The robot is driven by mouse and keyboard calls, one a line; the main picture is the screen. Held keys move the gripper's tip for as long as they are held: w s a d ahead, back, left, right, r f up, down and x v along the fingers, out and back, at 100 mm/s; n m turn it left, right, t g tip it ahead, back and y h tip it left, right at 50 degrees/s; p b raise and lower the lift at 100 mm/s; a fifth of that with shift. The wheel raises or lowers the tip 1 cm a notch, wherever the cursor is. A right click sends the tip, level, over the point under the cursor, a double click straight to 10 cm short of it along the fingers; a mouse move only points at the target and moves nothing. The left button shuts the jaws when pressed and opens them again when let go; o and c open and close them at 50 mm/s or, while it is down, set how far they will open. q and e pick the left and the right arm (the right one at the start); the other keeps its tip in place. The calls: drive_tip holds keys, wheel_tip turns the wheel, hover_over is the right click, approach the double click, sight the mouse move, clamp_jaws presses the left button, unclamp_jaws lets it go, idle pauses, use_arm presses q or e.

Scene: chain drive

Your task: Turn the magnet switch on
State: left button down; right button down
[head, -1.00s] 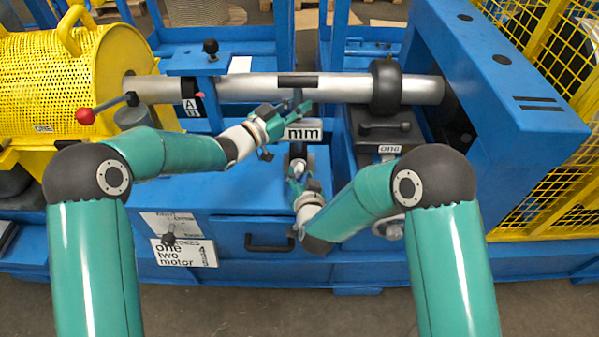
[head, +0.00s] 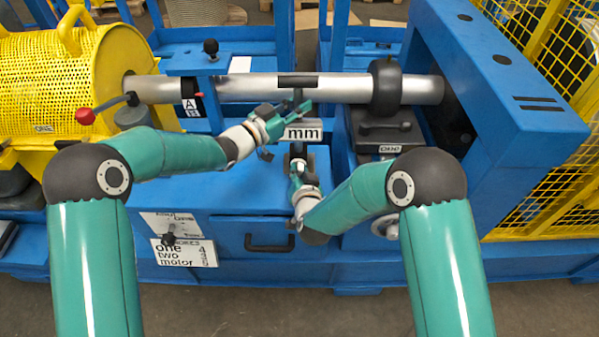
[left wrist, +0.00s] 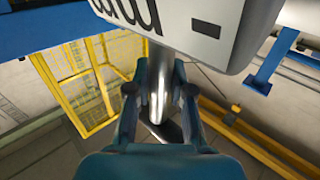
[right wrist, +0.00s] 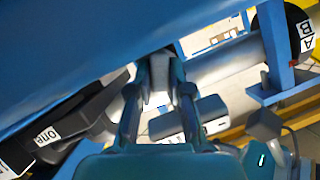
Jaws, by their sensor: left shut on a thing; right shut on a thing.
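The grey gauge box marked "mm" (head: 303,132) stands in front of the long steel shaft, with a stem (head: 297,97) rising from it towards the shaft. My left gripper (head: 288,110) is shut on that stem; in the left wrist view the metal stem (left wrist: 158,85) runs between its fingers, beside the box (left wrist: 205,25). My right gripper (head: 297,168) is below the box, shut on a small light grey part (right wrist: 158,80) that shows between its fingers in the right wrist view. I cannot tell the magnet switch's setting; the fingers largely hide that part.
The steel shaft (head: 250,88) with a black collar (head: 386,87) spans the back. A yellow mesh guard (head: 50,85) is at left, a blue frame (head: 500,80) at right. A red-knobbed lever (head: 86,116) sticks out at left. A drawer handle (head: 269,247) is below.

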drive_tip(key=shift+d+m+y, duration=0.1)
drive_tip(key=shift+m+y, duration=0.3)
drive_tip(key=shift+m, duration=0.2)
drive_tip(key=shift+f, duration=0.1)
drive_tip(key=c, duration=1.1)
unclamp_jaws()
drive_tip(key=shift+n+h, duration=0.4)
drive_tip(key=shift+n, duration=0.2)
drive_tip(key=v, duration=1.2)
